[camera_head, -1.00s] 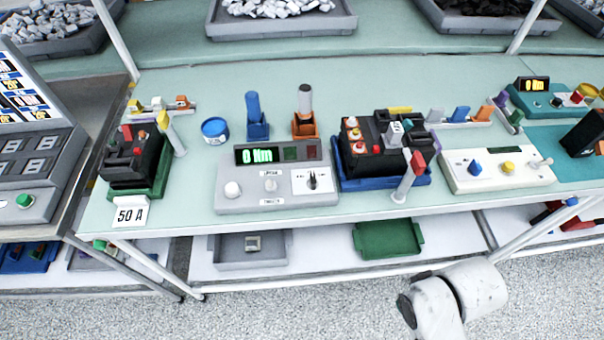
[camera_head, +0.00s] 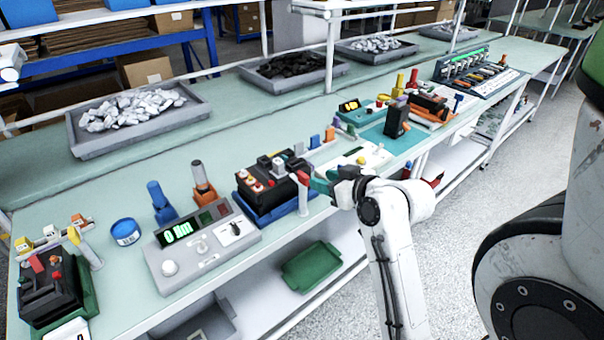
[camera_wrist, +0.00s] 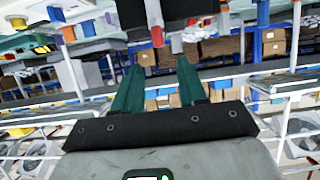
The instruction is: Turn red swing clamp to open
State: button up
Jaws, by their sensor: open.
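The red swing clamp (camera_head: 302,178) is a red head on a pale upright post at the front right corner of the blue fixture (camera_head: 270,215). The fixture holds a black breaker (camera_head: 266,176) with orange and red knobs on top. My gripper (camera_head: 318,182) has green fingers and is just right of the clamp head, very close to it. In the wrist view my gripper (camera_wrist: 160,65) is open and its fingers are apart with nothing held. A red piece (camera_wrist: 157,36), likely the clamp head, shows just beyond the fingertips. I cannot tell whether they touch.
A grey torque unit (camera_head: 200,245) reading 0 Nm stands left of the fixture. A white panel (camera_head: 362,160) lies behind my gripper. At far left a second black breaker (camera_head: 48,287) sits on a green fixture. A green tray (camera_head: 312,267) lies on the lower shelf.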

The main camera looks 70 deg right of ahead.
aim_at(304, 175)
jog(key=p+x, duration=0.1)
jog(key=x, duration=0.8)
jog(key=shift+w+d+f, duration=0.15)
jog(key=shift+w+f, duration=0.05)
jog(key=shift+f, duration=0.05)
jog(key=shift+c, duration=0.3)
grip_shut()
